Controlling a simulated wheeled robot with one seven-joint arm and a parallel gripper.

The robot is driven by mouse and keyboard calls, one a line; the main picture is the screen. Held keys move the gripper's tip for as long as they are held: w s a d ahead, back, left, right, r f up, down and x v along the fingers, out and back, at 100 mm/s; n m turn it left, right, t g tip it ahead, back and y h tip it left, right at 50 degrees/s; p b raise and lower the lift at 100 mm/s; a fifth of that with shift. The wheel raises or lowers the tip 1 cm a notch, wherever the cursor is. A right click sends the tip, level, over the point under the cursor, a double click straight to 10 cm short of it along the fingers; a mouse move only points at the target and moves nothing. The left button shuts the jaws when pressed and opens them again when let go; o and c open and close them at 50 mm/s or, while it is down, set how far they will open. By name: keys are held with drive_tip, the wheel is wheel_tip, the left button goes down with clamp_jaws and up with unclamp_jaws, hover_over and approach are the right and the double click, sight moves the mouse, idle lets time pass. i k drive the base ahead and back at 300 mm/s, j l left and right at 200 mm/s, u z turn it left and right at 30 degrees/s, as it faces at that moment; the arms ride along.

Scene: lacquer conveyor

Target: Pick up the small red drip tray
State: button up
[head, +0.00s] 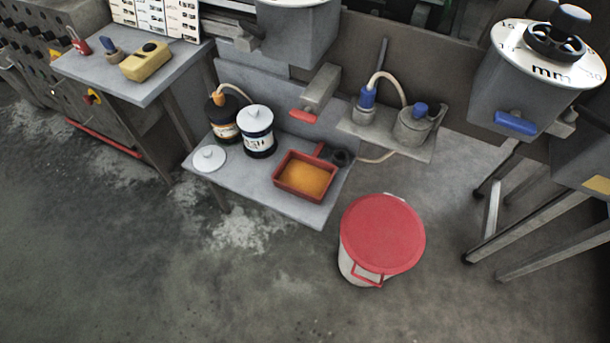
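The small red drip tray (278,187) sits on a low grey shelf (238,183), near the shelf's front right. It is a rectangular red pan with orange-yellow contents inside. A red tab, perhaps its handle, shows at its back right corner beside a dark round object. A grey spout with a red tip (303,116) hangs above and behind it. My gripper is not in view.
A red-lidded bucket (382,235) stands on the floor to the right. Pumps with hoses stand on a plate (386,141) behind. Open floor lies in front.

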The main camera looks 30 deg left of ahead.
sight(308, 177)
drive_tip(key=z, duration=11.1)
